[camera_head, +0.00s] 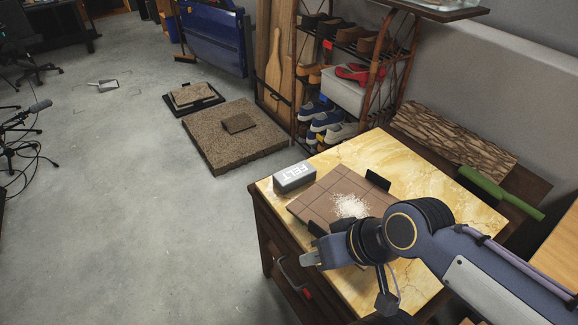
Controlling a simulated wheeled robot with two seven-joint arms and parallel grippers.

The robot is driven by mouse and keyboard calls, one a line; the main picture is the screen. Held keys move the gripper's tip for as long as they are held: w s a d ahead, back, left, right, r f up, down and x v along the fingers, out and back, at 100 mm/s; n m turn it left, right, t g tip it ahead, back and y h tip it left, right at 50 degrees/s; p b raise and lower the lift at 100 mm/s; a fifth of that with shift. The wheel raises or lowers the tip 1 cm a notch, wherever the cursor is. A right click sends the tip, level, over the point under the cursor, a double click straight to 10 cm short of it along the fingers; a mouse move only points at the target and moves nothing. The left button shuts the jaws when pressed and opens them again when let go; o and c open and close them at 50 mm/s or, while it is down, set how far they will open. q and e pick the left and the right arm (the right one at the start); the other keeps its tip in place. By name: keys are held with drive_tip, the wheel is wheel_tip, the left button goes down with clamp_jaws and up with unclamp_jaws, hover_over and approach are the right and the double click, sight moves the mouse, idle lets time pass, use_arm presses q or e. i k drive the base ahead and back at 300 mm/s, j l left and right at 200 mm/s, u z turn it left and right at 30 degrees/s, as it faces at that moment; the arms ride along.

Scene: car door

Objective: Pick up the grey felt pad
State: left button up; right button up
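The grey felt pad (293,179) is a small block with white FELT lettering on its top. It lies on the left part of the yellow marble-look tabletop (420,175), beside the brown tiled board (312,204). My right arm comes in from the right over the table. Its gripper end (309,259) is near the table's front left edge, below the pad in the picture and clearly apart from it. The fingers are too unclear to tell whether they are open or shut. My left gripper is out of view.
White crumbs (350,206) lie on the board, with black upright pieces (378,180) at its edges. A green-handled tool (500,193) and a bark-textured slab (455,140) lie at the table's back right. A shoe rack (345,75) stands behind. Open floor lies left.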

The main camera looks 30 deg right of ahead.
sight(288, 179)
drive_tip(key=z, duration=1.1)
drive_tip(key=i+j, duration=0.3)
drive_tip(key=i+j+z, duration=0.55)
drive_tip(key=j, duration=0.2)
drive_tip(key=z, duration=1.4)
drive_tip(key=k+l, duration=0.05)
